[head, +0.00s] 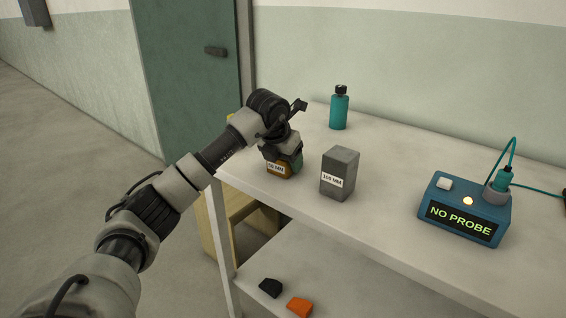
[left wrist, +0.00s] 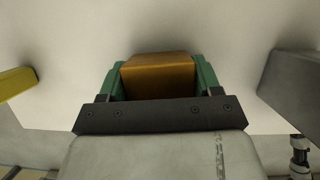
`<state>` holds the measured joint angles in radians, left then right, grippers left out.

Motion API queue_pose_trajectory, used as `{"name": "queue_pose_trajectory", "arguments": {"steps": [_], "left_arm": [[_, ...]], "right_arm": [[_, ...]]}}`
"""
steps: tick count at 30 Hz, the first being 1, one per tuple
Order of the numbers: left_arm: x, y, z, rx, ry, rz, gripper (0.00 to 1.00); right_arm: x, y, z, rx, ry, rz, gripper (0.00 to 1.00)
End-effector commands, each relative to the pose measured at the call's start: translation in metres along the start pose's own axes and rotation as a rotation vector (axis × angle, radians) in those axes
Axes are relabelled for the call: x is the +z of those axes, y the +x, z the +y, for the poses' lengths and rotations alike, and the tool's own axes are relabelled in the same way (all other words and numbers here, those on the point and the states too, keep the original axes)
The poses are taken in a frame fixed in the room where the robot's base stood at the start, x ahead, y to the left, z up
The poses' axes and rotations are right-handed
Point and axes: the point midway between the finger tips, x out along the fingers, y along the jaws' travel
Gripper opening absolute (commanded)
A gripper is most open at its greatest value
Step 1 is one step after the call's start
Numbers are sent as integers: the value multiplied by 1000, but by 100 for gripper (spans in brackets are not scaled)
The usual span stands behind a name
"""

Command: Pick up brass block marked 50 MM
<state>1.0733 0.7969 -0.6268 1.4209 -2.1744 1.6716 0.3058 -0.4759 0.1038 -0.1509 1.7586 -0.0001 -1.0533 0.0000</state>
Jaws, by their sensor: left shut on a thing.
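The brass block (head: 279,170) carries a white label that reads 50 MM, partly covered from above by my gripper. My left gripper (head: 284,160) comes down on it from above and is shut on it. In the left wrist view the brass block (left wrist: 158,76) sits between the green fingers of my left gripper (left wrist: 158,84), one on each side. I cannot tell whether the block touches the table or is slightly above it. My right gripper is not in view.
A grey block (head: 339,174) marked 100 MM stands just right of the brass block on the white table (head: 300,205). A teal bottle (head: 339,108) stands behind. A blue device (head: 464,209) reading NO PROBE is at right. Black (head: 271,287) and orange (head: 299,306) pieces lie on the lower shelf.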

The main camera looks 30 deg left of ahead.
Motion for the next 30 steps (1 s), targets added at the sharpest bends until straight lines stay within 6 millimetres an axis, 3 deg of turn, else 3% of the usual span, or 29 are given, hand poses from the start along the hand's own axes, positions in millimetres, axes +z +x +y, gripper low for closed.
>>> {"name": "queue_pose_trajectory", "arguments": {"steps": [3, 11, 14, 24, 30], "left_arm": [[2, -3, 0, -1, -1, -6, 7], [3, -7, 0, 0, -1, -7, 7], [8, -17, 0, 0, -1, -9, 7], [31, -74, 0, -1, -1, -9, 7], [38, -92, 0, -1, -1, -6, 7]], "right_arm": [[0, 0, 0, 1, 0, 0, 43], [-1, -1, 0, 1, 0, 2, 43], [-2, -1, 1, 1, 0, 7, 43], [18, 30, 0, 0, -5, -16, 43], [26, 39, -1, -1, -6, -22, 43]]}}
